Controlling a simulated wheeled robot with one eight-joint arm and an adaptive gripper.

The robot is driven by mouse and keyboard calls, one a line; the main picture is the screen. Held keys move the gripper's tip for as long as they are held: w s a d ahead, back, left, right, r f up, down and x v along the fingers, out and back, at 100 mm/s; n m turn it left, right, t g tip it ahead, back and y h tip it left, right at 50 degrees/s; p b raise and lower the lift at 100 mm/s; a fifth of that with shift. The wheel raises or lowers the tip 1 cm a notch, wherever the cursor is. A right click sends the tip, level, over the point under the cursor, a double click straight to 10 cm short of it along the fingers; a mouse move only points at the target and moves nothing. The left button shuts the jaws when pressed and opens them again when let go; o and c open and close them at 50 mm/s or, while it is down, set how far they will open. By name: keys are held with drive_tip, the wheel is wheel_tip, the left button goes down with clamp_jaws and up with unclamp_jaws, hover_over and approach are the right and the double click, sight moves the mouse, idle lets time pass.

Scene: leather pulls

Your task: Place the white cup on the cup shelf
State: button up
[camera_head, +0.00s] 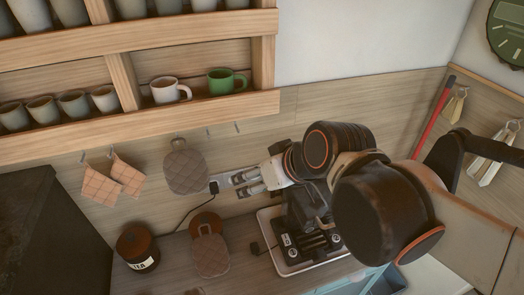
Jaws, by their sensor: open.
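The white cup (168,90) stands upright on the lower level of the wooden cup shelf (200,108), with its handle to the right. A green cup (225,81) stands just right of it. My gripper (240,186) is open and empty, pointing left in front of the wall panel, below and to the right of the white cup and well apart from it. My arm hides part of the counter and wall on the right.
Several grey-green cups (73,103) fill the shelf's left compartment. A dark jar (137,247) stands on the counter (178,272), and a black appliance (303,240) sits under my arm. A clock (507,32) hangs upper right.

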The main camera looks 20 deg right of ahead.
drive_tip(key=s+d+f+m+h, duration=0.1)
drive_tip(key=s+d+h, duration=0.1)
drive_tip(key=s+d, duration=0.1)
drive_tip(key=shift+s+d+m+g+h, duration=0.3)
drive_tip(key=shift+s+d+m, duration=0.1)
drive_tip(key=shift+d, duration=0.5)
